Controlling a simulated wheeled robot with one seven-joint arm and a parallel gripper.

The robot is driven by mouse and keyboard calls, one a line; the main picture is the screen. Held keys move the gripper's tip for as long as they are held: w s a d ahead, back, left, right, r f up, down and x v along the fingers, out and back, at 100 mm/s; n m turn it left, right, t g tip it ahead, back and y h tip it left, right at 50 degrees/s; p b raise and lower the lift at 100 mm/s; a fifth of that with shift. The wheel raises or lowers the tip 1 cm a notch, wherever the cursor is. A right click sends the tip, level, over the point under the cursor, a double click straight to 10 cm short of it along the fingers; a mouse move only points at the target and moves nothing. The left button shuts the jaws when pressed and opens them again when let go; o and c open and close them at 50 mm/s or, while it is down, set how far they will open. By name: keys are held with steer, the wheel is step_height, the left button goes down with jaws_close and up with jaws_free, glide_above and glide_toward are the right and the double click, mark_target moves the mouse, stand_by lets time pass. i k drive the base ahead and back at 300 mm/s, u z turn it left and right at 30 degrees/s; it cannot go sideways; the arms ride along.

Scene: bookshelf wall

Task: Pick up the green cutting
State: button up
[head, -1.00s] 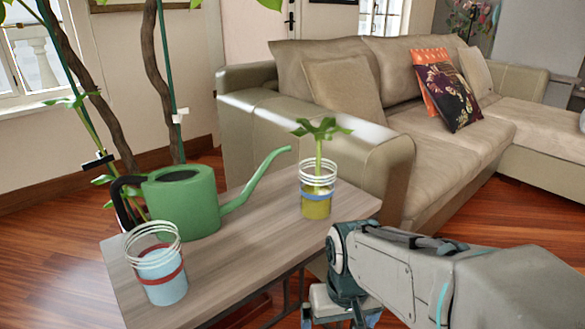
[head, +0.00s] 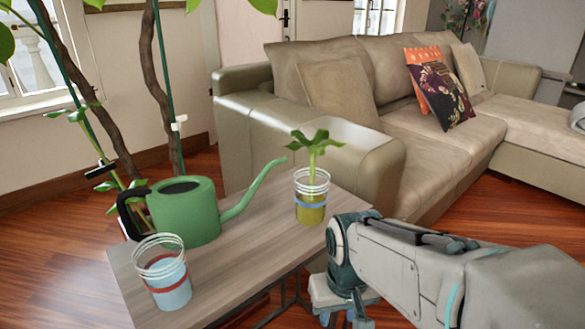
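The green cutting (head: 316,146) stands upright in a clear jar (head: 311,206) with a blue band and yellow-green liquid, at the right end of a small wooden table. Its leaves rise above the jar's rim. My gripper (head: 345,318) hangs low at the bottom edge of the head view, in front of the table's right end and apart from the cutting. Its fingertips are cut off or hidden, so I cannot tell whether it is open or shut.
A green watering can (head: 187,212) with a long spout stands on the wooden table (head: 240,255). A second jar (head: 166,283) with a red band and bluish liquid stands at the front left. A beige sofa (head: 365,160) is close behind. Tall plant stems (head: 160,80) rise at left.

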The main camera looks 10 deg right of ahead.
mark_target(313, 148)
steer(key=z, duration=0.7)
steer(key=k, duration=1)
steer(key=z, duration=1.05)
steer(key=i, duration=1.3)
steer(key=u, duration=1.6)
steer(key=i, duration=0.6)
steer(key=u, duration=0.65)
